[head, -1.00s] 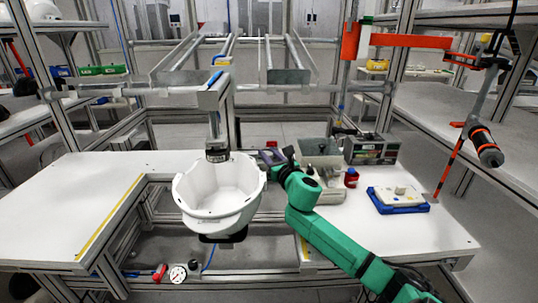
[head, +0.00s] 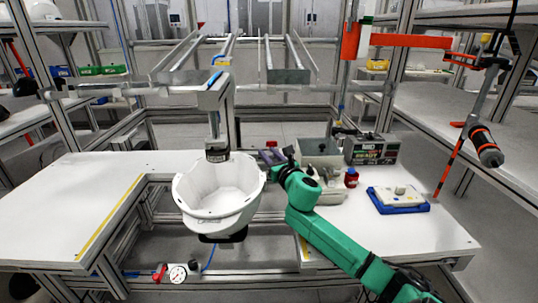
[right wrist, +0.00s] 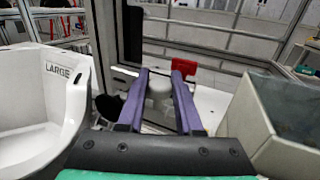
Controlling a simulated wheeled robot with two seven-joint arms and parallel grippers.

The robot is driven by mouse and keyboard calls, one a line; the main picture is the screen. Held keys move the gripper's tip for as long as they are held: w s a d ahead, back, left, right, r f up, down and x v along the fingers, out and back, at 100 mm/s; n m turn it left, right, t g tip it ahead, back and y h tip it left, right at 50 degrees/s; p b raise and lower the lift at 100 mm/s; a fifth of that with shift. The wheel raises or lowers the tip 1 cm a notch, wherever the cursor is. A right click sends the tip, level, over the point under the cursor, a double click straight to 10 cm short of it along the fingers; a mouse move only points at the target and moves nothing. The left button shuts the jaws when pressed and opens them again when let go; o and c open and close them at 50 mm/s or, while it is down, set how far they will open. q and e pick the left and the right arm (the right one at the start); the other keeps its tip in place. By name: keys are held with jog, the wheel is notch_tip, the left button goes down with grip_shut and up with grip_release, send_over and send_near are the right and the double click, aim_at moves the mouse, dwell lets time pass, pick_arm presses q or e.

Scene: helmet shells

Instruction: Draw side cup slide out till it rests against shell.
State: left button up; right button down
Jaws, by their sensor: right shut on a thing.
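The white helmet shell (head: 222,194) sits open side up under the vertical post in the head view. Its wall marked LARGE shows at the left of the right wrist view (right wrist: 40,95). My right gripper (head: 268,158) is just beyond the shell's right rim. In the right wrist view my right gripper (right wrist: 162,74) has its two purple fingers around a pale rounded piece (right wrist: 158,88), which appears to be the side cup slide. A dark rounded part (right wrist: 108,106), perhaps the cup, lies between the shell wall and the fingers. My left gripper is not in view.
A grey open bin (head: 320,148) stands right of my right gripper, close beside it in the right wrist view (right wrist: 290,125). A red block (right wrist: 180,70) is beyond the fingers. A blue tray (head: 398,207) lies farther right. The left table (head: 70,205) is clear.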

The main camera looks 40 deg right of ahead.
dwell(0.5)
jog(key=shift+s, duration=0.15)
jog(key=shift+a, duration=0.1)
jog(key=c, duration=0.6)
grip_release()
jog(key=v, duration=1.4)
jog(key=shift+s, duration=0.3)
